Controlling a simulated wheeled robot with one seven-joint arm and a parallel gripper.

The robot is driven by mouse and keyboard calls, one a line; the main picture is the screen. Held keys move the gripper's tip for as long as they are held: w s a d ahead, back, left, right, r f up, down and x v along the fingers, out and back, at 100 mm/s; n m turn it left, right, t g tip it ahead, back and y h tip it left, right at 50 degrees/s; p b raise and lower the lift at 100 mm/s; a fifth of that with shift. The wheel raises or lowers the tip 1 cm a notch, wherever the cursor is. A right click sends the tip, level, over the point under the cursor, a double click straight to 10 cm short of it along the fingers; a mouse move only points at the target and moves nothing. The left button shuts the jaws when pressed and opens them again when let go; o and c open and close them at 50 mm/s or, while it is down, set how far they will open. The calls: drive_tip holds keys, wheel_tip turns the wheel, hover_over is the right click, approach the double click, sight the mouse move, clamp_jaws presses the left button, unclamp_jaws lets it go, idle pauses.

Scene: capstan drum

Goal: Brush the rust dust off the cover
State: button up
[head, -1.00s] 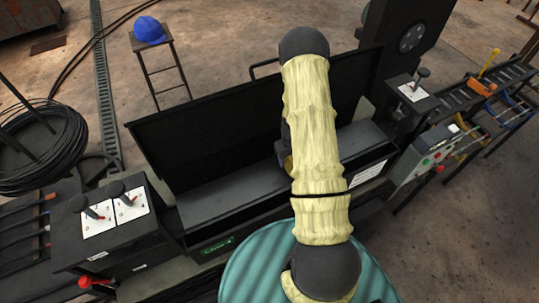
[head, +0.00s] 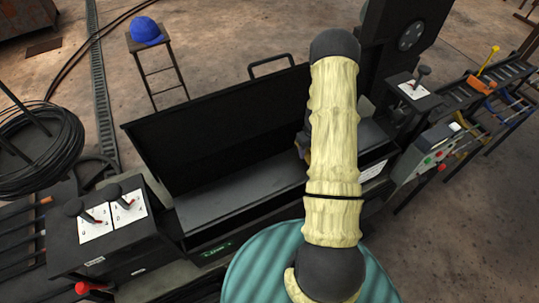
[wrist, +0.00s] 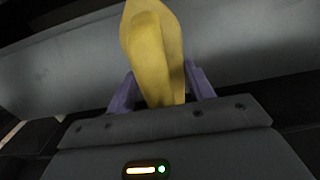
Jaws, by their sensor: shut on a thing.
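The black cover (head: 225,140) runs across the middle of the head view as a tall dark panel. A grey flat ledge (head: 235,195) lies along its foot. No rust dust can be made out on either at this size. My gripper (wrist: 162,88) has purple fingers and is shut on a yellow thing (wrist: 152,50), probably the brush's handle; no bristles show. In the wrist view a grey surface (wrist: 60,75) lies behind it; whether they touch I cannot tell. In the head view my arm hides most of the gripper, at the ledge's right part.
Lever boxes stand left (head: 112,225) and right (head: 413,92) of the cover. A control box with buttons (head: 430,155) is at the right. A cable coil (head: 40,150) lies at the far left. A stool with a blue cap (head: 147,30) stands behind, on open floor.

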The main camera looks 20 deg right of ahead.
drive_tip(key=shift+w+d, duration=0.15)
drive_tip(key=shift+d, duration=0.3)
